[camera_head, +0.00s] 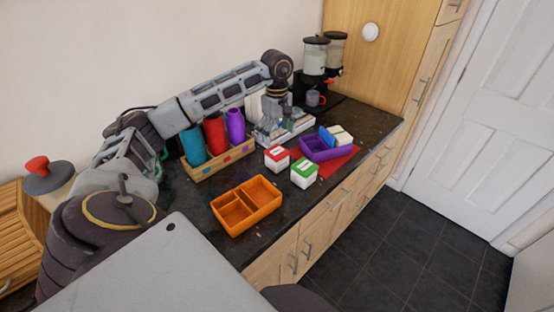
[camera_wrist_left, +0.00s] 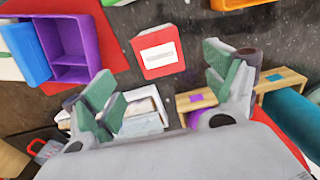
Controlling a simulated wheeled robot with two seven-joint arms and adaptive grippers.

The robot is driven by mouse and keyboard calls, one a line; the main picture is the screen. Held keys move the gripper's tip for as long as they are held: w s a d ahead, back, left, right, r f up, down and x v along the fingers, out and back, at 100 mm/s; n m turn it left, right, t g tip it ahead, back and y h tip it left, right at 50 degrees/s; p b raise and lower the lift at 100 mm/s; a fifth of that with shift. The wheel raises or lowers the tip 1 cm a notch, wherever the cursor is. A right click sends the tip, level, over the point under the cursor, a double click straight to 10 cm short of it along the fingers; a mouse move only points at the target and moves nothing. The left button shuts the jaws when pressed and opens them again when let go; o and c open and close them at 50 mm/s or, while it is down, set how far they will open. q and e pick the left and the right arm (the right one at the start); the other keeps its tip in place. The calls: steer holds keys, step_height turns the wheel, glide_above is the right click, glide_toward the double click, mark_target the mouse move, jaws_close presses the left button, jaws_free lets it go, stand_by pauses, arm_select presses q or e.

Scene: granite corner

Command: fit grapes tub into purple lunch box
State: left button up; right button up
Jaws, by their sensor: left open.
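The purple lunch box (camera_head: 313,150) sits on a red mat (camera_head: 337,164) and has compartments; it also shows in the left wrist view (camera_wrist_left: 72,72). A white tub with a red lid (camera_head: 277,157) and a white tub with a green lid (camera_head: 304,172) stand in front of it. Their labels are too small to read, so I cannot tell which is the grapes tub. The red-lidded tub shows between my finger directions in the left wrist view (camera_wrist_left: 158,50). My left gripper (camera_head: 274,118) is open and empty, behind the tubs, apart from them. My right gripper is out of view.
A blue piece (camera_head: 327,136) and a whitish tub (camera_head: 342,135) are at the purple box's far side. An orange divided box (camera_head: 262,192) stands nearer. A wooden rack (camera_head: 205,171) holds colored bottles. A white tray (camera_head: 292,131) lies by my gripper. Dispensers (camera_head: 315,57) stand behind.

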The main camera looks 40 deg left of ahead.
mark_target(277, 150)
arm_select(q)
step_height(277, 150, down, 2)
steer(key=shift+f, duration=0.4)
steer(key=shift+f+p, duration=0.4)
steer(key=shift+f, duration=1.95)
steer(key=c, duration=1.2)
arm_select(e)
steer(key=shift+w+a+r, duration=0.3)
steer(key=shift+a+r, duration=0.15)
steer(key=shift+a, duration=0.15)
